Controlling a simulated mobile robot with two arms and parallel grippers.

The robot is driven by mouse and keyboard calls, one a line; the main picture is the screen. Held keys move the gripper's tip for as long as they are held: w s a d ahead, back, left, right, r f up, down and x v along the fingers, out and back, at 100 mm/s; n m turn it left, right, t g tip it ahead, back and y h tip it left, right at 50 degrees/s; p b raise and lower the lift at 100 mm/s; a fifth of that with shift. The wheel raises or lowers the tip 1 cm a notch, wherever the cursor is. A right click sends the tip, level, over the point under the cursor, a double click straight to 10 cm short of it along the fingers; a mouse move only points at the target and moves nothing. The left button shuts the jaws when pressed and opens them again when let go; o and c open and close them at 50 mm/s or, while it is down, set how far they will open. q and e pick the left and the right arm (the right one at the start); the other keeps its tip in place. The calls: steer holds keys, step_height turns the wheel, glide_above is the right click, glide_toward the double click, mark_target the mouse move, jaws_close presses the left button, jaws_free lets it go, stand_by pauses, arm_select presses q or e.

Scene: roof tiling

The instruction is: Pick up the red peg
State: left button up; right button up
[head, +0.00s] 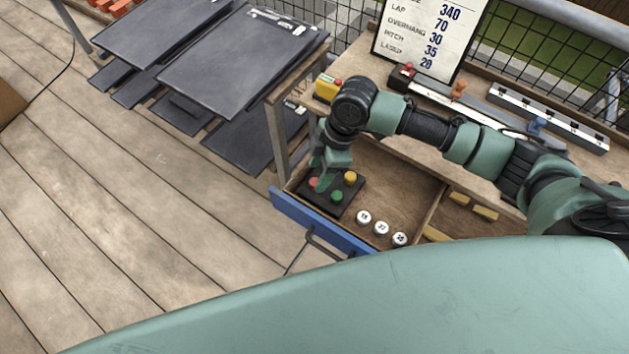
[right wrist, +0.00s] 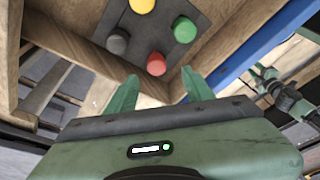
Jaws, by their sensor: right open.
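The red peg (head: 314,182) stands in a dark peg plate (head: 346,198) inside the open drawer. It also shows in the right wrist view (right wrist: 156,64), in the plate's near corner. My right gripper (head: 322,181) reaches down over the plate, partly covering it in the head view. In the right wrist view its two fingers (right wrist: 159,77) are spread and empty, with the red peg just ahead of and between their tips. Whether they are level with the peg I cannot tell.
Yellow (right wrist: 142,5), green (right wrist: 185,30) and dark grey (right wrist: 117,41) pegs stand close by in the plate. White numbered knobs (head: 381,228) lie right of it in the drawer. The blue drawer front (head: 330,231) and wooden walls surround the plate. A slate table (head: 215,65) stands left.

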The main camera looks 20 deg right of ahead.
mark_target(315, 181)
steer(key=x, duration=0.3)
steer(key=shift+w+d, duration=0.1)
steer(key=shift+d, duration=0.2)
steer(key=shift+x, duration=0.8)
steer(key=shift+d, duration=0.1)
jaws_close()
arm_select(q)
steer(key=shift+w+r, duration=0.2)
steer(key=shift+w, duration=0.25)
arm_select(e)
steer(key=shift+r, duration=0.1)
